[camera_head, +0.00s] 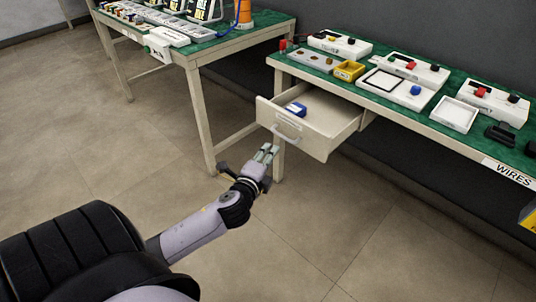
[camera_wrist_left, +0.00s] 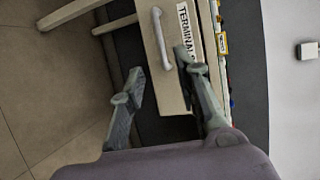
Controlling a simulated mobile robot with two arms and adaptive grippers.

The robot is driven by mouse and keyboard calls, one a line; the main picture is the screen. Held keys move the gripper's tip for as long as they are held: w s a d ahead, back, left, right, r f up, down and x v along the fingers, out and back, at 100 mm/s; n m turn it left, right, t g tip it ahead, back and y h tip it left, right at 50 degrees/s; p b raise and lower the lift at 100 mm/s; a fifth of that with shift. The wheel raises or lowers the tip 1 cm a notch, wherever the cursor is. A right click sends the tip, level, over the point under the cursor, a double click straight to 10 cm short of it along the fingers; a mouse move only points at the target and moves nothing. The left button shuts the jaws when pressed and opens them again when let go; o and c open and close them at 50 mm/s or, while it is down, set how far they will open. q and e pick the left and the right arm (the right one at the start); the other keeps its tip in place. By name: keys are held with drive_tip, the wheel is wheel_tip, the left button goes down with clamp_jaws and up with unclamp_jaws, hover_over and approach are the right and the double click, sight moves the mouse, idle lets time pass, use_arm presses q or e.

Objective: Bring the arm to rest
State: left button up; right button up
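My left gripper (camera_head: 266,153) reaches in from the left in the head view, just in front of and below the pulled-out drawer (camera_head: 335,140). In the left wrist view the gripper (camera_wrist_left: 160,68) has its fingers spread with nothing between them. The drawer front and its pale handle (camera_wrist_left: 161,38) lie beyond the fingers, and the handle looks clear of them. The handle (camera_head: 286,135) also shows in the head view, just above the fingertips. A blue and white object (camera_head: 296,108) lies inside the drawer. My right gripper is in neither view.
The green-topped workbench (camera_head: 440,112) carries several white units, a yellow bin (camera_head: 349,70) and a white tray (camera_head: 454,115). A second bench (camera_head: 232,41) stands at the upper left. The floor (camera_head: 330,220) in front is clear.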

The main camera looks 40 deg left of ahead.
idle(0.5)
use_arm(q)
drive_tip(key=s+d+f+n+g, duration=0.2)
drive_tip(key=s+f, duration=0.2)
drive_tip(key=f, duration=0.3)
drive_tip(key=s+d+f+n+g+h, duration=0.1)
drive_tip(key=s+d+f+n+g, duration=0.15)
drive_tip(key=f, duration=0.55)
drive_tip(key=s+d+f+n+g, duration=0.1)
drive_tip(key=s+f+n+g, duration=0.25)
drive_tip(key=f, duration=0.35)
drive_tip(key=s+d+f+n+g+h+p, duration=0.1)
drive_tip(key=s+d+f+n+g+h, duration=0.15)
drive_tip(key=s+d+f, duration=0.5)
drive_tip(key=s+d+f+n+g+h, duration=0.25)
drive_tip(key=s+d+f, duration=0.35)
drive_tip(key=s, duration=0.3)
drive_tip(key=s+a+p, duration=0.1)
drive_tip(key=s+p, duration=0.6)
drive_tip(key=s, duration=0.1)
drive_tip(key=s+a+g+y+p, duration=0.1)
drive_tip(key=s+a+p, duration=0.1)
drive_tip(key=s+p, duration=0.6)
drive_tip(key=shift+s+a+f, duration=0.3)
drive_tip(key=shift+s+f, duration=0.05)
drive_tip(key=shift+s, duration=0.05)
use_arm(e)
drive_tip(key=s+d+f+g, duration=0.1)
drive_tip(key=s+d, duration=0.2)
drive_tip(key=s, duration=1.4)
